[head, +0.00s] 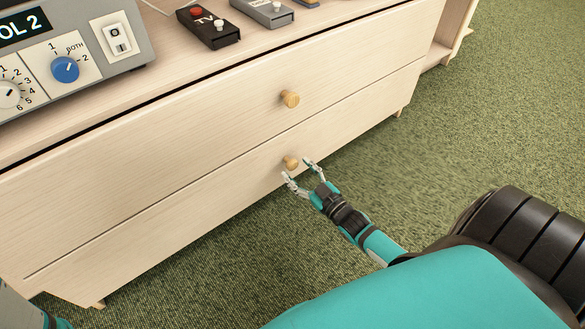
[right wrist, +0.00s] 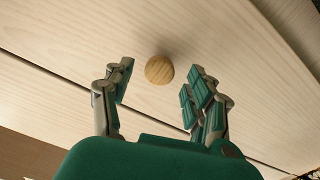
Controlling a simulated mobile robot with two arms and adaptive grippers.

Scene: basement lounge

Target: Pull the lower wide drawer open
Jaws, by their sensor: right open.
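The lower wide drawer (head: 215,190) is a pale wood front below the upper drawer, and it looks shut. Its round wooden knob (head: 290,162) shows near the drawer's right half. My right gripper (head: 297,168) is open in front of this knob, with its fingers apart on either side. In the right wrist view the knob (right wrist: 159,70) sits between and slightly beyond the two fingertips (right wrist: 158,80), and neither finger clearly touches it. My left gripper cannot be made out; only a bit of my arm shows at the bottom left of the head view.
The upper drawer (head: 170,120) with its own knob (head: 290,98) is shut above. On the cabinet top stand a grey control box (head: 125,75), a black TV switch box (head: 208,28) and a grey switch box (head: 262,12). Green carpet (head: 450,130) in front is clear.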

